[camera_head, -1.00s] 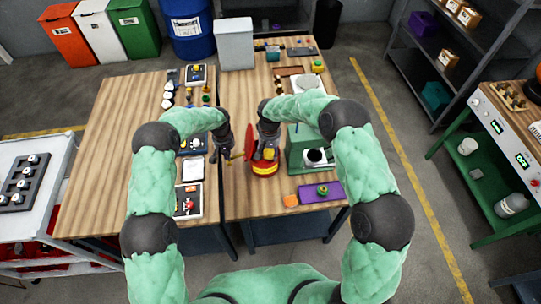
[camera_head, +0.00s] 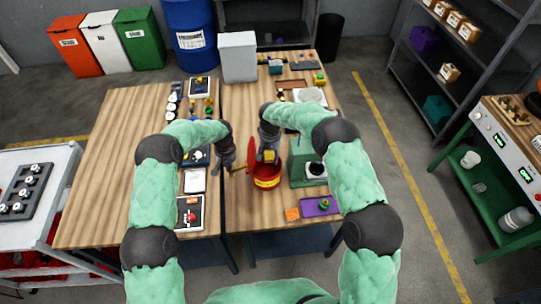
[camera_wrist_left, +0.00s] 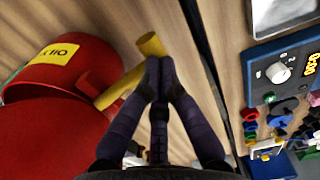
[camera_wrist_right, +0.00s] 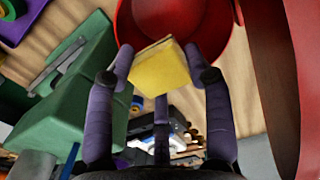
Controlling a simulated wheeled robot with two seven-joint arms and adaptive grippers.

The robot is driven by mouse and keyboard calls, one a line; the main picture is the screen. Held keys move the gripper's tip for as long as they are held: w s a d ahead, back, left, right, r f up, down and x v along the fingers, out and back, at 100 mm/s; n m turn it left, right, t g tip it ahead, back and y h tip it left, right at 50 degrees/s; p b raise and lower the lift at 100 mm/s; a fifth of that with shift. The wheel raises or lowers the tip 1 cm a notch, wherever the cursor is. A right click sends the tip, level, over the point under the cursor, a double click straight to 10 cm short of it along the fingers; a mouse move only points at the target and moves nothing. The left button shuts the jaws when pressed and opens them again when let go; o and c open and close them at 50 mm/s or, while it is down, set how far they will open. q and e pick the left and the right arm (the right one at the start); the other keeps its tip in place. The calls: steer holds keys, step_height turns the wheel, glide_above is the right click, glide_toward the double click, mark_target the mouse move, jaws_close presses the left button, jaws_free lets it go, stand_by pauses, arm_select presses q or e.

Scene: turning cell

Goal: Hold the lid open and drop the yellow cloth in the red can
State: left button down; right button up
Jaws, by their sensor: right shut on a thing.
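The red can (camera_head: 267,182), with a yellow label, stands on the table, its mouth open. Its red lid (camera_head: 251,153) is swung up and stands on edge at the can's left side. A yellow bar (camera_wrist_left: 118,88) with a thick round end (camera_wrist_left: 151,45) juts out there. My left gripper (camera_wrist_left: 158,65) is shut, fingertips together, against this bar; whether they touch it is unclear. My right gripper (camera_wrist_right: 160,72) is shut on the yellow cloth (camera_wrist_right: 160,68), a block-like piece, by the can's mouth. The can's inside (camera_wrist_right: 180,25) shows behind the cloth.
A green machine (camera_head: 305,163) stands close to the right of the can. A purple tray (camera_head: 318,207) and an orange block (camera_head: 292,214) lie near the front edge. Trays of parts lie left of the can. Bare wood shows at the far left of the table (camera_head: 110,165).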

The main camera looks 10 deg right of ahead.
steer(key=shift+f, duration=0.2)
steer(key=shift+f, duration=0.75)
steer(key=o, duration=1.6)
steer(key=shift+r, duration=0.1)
